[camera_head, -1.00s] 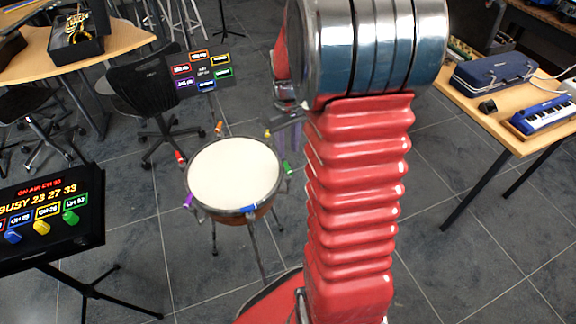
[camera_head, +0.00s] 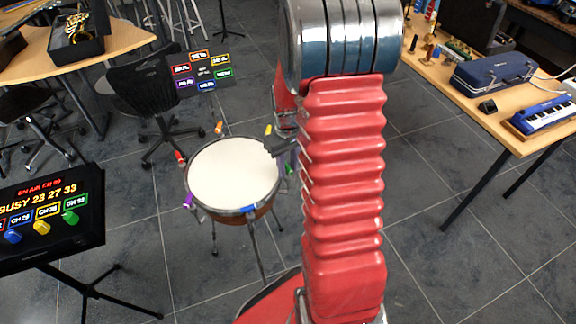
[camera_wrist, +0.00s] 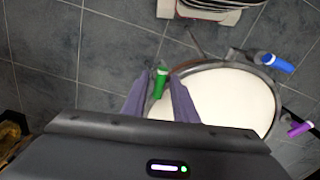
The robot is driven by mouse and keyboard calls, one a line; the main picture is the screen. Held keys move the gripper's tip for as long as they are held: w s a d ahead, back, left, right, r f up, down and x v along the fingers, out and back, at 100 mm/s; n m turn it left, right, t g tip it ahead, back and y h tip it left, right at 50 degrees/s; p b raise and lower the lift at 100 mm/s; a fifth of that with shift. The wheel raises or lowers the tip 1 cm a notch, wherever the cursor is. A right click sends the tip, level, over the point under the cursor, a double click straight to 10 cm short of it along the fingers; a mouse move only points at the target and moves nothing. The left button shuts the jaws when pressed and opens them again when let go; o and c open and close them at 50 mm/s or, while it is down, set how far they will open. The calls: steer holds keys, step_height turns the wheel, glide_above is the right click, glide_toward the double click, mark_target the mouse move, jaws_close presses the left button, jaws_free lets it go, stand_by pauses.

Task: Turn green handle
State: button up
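The green handle (camera_wrist: 160,84) sits on the rim of a round drum with a white head (camera_head: 232,172). In the wrist view it stands upright between the tips of my two purple-grey fingers, with a gap on each side. My gripper (camera_wrist: 160,92) is open around it and not visibly touching it. In the head view my gripper (camera_head: 281,148) is at the drum's right rim.
Other rim handles are blue (camera_head: 249,209), purple (camera_head: 188,200), red (camera_head: 180,157), orange (camera_head: 219,127) and yellow (camera_head: 268,130). A floating panel of colored labels (camera_head: 203,71) hangs behind. A black display stand (camera_head: 50,220) is at left, a wooden table (camera_head: 470,95) at right.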

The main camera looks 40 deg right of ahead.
jaws_close()
steer(key=shift+n, duration=1.1)
steer(key=shift+o, duration=0.2)
jaws_free()
